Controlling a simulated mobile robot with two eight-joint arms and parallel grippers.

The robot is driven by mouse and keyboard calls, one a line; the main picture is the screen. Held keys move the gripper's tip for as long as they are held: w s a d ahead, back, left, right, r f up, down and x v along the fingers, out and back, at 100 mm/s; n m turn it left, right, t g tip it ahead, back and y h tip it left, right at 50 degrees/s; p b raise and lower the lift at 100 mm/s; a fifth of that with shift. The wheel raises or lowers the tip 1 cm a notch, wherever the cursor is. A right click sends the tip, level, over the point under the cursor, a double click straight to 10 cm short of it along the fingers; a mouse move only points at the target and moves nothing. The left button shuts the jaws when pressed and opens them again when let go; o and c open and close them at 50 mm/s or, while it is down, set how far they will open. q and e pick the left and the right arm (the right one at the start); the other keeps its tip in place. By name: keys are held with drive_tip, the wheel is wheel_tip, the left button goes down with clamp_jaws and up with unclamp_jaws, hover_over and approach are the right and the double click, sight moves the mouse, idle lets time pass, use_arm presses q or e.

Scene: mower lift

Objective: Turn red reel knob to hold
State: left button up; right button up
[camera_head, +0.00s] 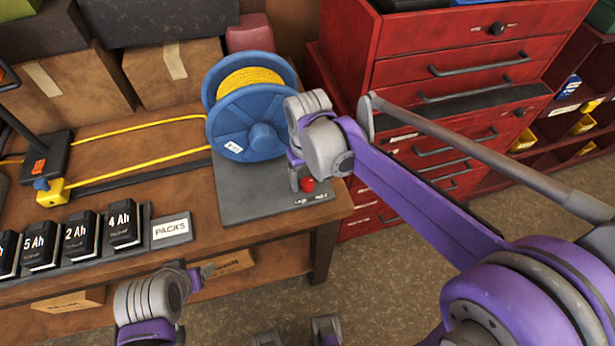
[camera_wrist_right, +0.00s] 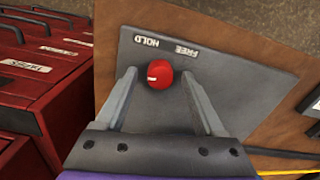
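The red reel knob (camera_head: 307,185) sits on the grey base plate (camera_head: 245,205) of the blue cable reel (camera_head: 240,130), by the plate's front right corner. In the right wrist view the knob (camera_wrist_right: 159,74) has a short white mark on its left side. The printed words HOLD (camera_wrist_right: 146,41) and FREE (camera_wrist_right: 187,51) are beside it. My right gripper (camera_wrist_right: 158,75) is open, with one finger on each side of the knob and a visible gap to both. In the head view my left gripper (camera_head: 205,271) is low at the table's front edge; its fingers are unclear.
Yellow cable (camera_head: 150,125) runs left from the reel across the wooden bench. Black battery packs (camera_head: 82,237) stand in a row at the front left, beside a PACKS label (camera_head: 171,229). A red drawer cabinet (camera_head: 450,60) stands to the right. Cardboard boxes (camera_head: 175,68) are behind.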

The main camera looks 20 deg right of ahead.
sight(308, 182)
drive_tip(key=shift+r, duration=0.1)
wheel_tip(308, 182, up, 11)
drive_tip(key=shift+p, duration=0.45)
drive_tip(key=shift+f, duration=0.2)
drive_tip(key=s+d+f+m+t+p, duration=0.1)
drive_tip(key=s+d+f+t, duration=0.1)
drive_tip(key=s+f, duration=0.3)
drive_tip(key=s+d+f+m+t, duration=0.1)
drive_tip(key=s+d+f+t, duration=0.2)
drive_tip(key=s, duration=0.6)
drive_tip(key=shift+d+f+p, duration=0.4)
drive_tip(key=shift+d+f, duration=0.45)
